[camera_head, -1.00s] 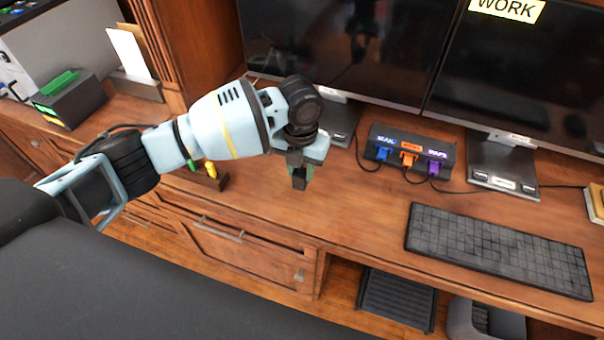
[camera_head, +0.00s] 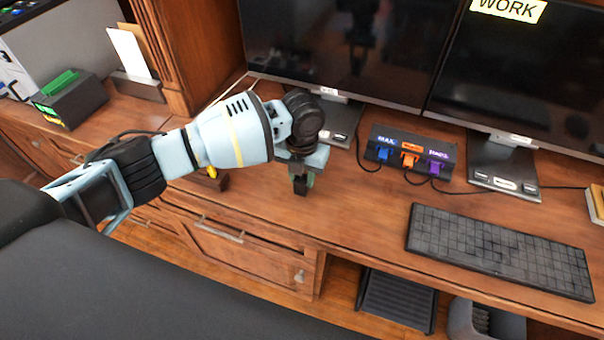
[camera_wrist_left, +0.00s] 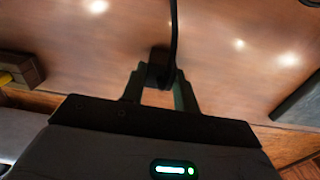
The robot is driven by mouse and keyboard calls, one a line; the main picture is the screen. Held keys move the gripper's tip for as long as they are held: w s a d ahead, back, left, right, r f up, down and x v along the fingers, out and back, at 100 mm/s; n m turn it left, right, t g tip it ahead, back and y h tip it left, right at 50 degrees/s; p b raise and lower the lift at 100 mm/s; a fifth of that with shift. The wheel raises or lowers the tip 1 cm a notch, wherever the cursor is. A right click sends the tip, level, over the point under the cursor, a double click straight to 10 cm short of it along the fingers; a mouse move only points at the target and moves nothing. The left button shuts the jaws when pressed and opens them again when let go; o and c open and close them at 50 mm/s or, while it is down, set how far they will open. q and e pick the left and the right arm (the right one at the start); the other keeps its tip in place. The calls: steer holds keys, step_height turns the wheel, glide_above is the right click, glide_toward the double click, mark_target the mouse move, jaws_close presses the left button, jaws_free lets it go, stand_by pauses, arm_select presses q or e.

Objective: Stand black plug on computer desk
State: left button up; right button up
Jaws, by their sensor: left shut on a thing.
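The black plug (camera_wrist_left: 158,63) is between the fingertips of my left gripper in the left wrist view, with a black cable running up from it. My left gripper (camera_head: 301,183) is shut on it, low over the front part of the wooden computer desk (camera_head: 350,205). In the head view the fingers mostly hide the plug. Whether its base touches the desk top, I cannot tell. My right gripper does not show.
A black hub (camera_head: 409,152) with blue, orange and purple plugs stands behind to the right. A black keyboard (camera_head: 498,250) lies at the right. Two monitors (camera_head: 340,50) stand at the back. The desk between gripper and keyboard is clear.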

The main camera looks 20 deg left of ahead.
mark_target(302, 178)
arm_select(q)
steer(key=o, duration=1)
steer(key=shift+c, duration=0.2)
steer(key=shift+r, duration=0.1)
step_height(302, 178, up, 12)
steer(key=shift+p, duration=0.45)
